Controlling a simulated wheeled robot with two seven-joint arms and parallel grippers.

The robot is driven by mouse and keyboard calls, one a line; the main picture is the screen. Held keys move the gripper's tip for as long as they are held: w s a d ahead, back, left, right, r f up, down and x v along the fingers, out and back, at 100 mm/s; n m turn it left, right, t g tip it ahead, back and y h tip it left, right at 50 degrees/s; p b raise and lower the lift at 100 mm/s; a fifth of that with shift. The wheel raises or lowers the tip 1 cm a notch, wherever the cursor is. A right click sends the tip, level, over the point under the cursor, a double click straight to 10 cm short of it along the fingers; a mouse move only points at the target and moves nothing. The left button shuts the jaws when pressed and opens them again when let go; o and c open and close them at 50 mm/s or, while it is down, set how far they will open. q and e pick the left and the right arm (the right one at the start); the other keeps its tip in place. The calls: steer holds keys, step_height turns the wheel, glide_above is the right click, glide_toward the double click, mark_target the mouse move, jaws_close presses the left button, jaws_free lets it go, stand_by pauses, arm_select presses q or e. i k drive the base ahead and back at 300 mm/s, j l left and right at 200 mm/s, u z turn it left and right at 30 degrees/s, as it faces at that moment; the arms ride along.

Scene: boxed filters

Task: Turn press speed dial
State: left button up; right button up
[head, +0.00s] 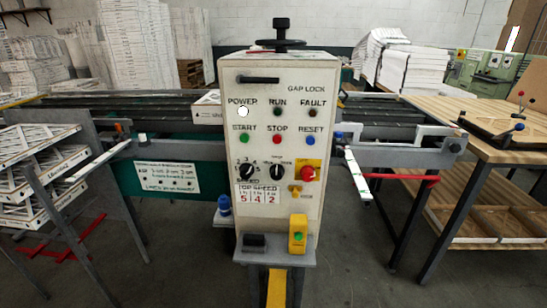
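A cream control panel (310,130) stands upright in the middle of the head view. A black rotary dial (247,172) with small numbers around it sits on its lower left. A label (257,196) below this dial seems to read "top speed", with the large digits 5, 4 and 2. A second black dial (276,172) sits just to its right, its lettering too small to read. I cannot tell which mark either dial points to. Neither of my grippers is in view, and nothing covers the dials.
Start (243,139), stop (277,140) and reset (310,141) buttons sit above the dials. A red knob (307,173) on yellow is to their right. A small shelf below holds a yellow box (298,233). Filter racks stand left, a wooden table (480,108) right.

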mark_target(247, 169)
steer(key=j, duration=1.65)
